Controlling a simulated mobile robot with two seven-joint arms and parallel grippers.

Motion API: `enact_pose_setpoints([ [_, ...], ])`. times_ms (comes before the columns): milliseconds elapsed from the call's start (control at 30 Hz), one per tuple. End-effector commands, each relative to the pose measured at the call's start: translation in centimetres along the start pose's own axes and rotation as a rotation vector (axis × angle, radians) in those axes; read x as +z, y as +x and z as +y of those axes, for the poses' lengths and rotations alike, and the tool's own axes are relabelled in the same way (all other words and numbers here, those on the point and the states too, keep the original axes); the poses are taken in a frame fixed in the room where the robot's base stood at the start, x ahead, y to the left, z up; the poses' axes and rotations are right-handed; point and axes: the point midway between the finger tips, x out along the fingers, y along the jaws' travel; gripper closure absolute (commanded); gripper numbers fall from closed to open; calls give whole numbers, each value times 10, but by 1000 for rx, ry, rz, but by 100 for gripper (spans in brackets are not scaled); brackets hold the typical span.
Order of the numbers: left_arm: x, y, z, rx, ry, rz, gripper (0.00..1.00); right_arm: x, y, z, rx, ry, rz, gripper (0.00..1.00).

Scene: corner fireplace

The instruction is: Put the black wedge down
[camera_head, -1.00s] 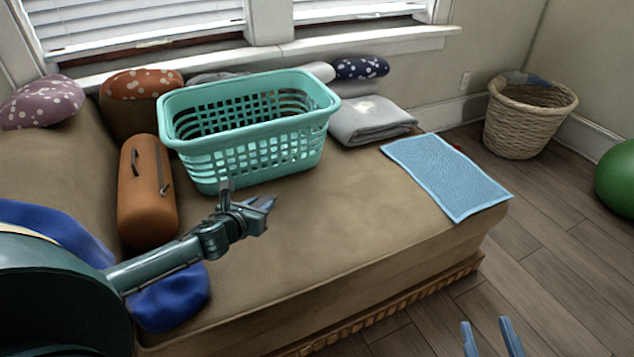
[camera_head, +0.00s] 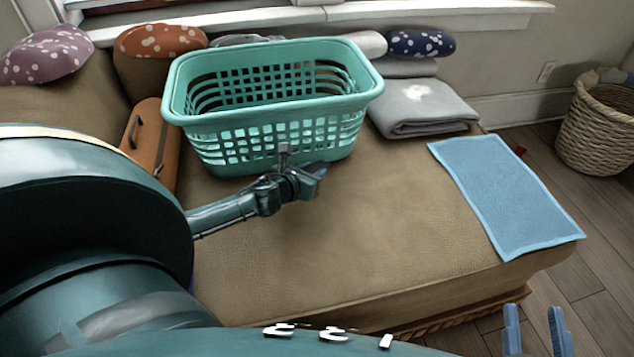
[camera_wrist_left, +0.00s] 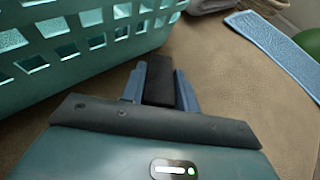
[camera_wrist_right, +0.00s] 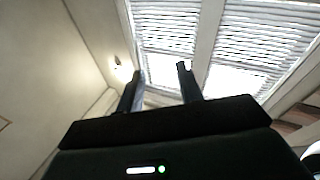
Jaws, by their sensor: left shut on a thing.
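My left gripper (camera_head: 316,171) is shut on the black wedge. The wedge (camera_wrist_left: 160,80) shows as a dark block between the blue fingers in the left wrist view. In the head view the gripper hides most of it. The gripper is above the brown couch seat (camera_head: 370,230), just in front of the teal laundry basket (camera_head: 275,125). I cannot tell how far the wedge is above the seat. My right gripper (camera_head: 535,325) is at the lower right, past the couch's front edge. Its fingers are apart and empty; the right wrist view shows them too (camera_wrist_right: 157,85).
A blue mat (camera_head: 508,192) lies on the seat at right. A grey folded blanket (camera_head: 422,106) is behind it. A wicker basket (camera_head: 600,130) stands on the floor. The middle of the seat is clear.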

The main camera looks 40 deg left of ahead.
Motion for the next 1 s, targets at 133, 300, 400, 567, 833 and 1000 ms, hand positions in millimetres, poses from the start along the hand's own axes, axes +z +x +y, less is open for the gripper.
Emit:
enact_pose_setpoints([
  [133, -11, 5, 0, 1, -1, 0, 92, 2, 0, -1, -3, 16, 9, 64],
  [300, -35, 14, 0, 1, -2, 1, 92, 5, 2, -4, -8, 48, 30, 64],
  [400, -43, 18, 0, 0, -1, -1, 92, 3, 3, -4, -12, 68, 38, 64],
  [567, -40, 17, 0, 0, 1, -1, 92, -2, 4, -4, -12, 71, 42, 64],
  [833, -43, 18, 0, 0, 0, -1, 64, 0, 3, -4, -12, 76, 42, 64],
  [1000, -43, 18, 0, 0, 0, 0, 50, 0, 3, -4, -13, 76, 42, 64],
])
